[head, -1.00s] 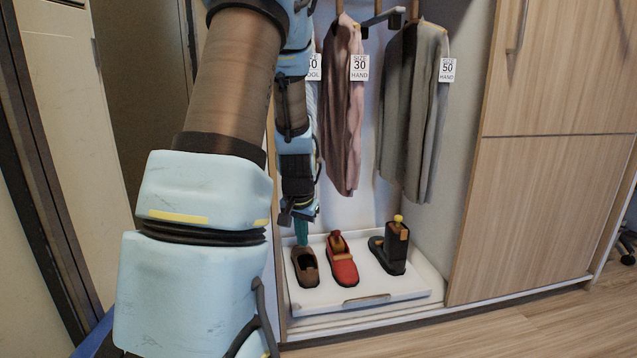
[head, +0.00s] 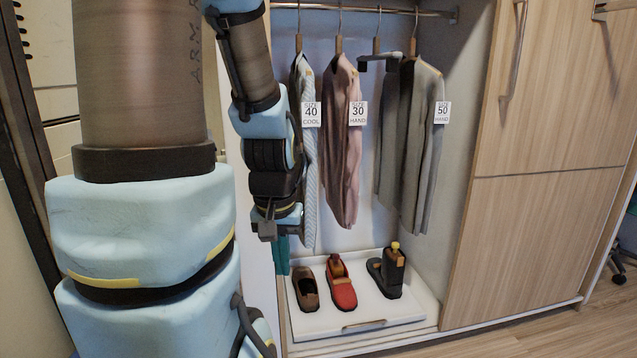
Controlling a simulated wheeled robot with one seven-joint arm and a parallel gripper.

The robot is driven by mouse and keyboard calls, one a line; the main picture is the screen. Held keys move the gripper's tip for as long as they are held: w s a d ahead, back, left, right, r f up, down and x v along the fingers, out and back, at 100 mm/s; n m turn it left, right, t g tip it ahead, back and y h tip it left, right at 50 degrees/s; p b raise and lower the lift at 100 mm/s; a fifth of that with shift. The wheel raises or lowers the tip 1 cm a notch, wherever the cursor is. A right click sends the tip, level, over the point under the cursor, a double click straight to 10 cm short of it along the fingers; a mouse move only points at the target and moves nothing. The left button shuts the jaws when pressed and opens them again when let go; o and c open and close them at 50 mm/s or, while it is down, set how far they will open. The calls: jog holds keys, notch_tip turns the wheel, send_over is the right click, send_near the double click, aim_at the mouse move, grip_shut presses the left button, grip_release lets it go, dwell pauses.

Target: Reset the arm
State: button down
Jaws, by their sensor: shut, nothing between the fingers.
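My arm fills the left of the head view. My gripper (head: 281,266) hangs at its end, teal fingers pointing down, partly hidden by the wrist. It is shut and empty, at the left edge of the open wardrobe, above and left of the brown shoe (head: 306,288). It appears apart from the shoe and the clothes.
A white shoe tray (head: 415,307) holds the brown shoe, a red shoe (head: 341,285) and a dark boot (head: 391,270). Tagged garments, including a pink one (head: 343,150) and a grey one (head: 420,150), hang from a rail (head: 430,14). Wooden doors (head: 545,220) stand at right.

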notch_tip(320, 180, up, 28)
jog(key=p, duration=2.5)
jog(key=shift+p, duration=0.4)
jog(key=shift+d, duration=0.15)
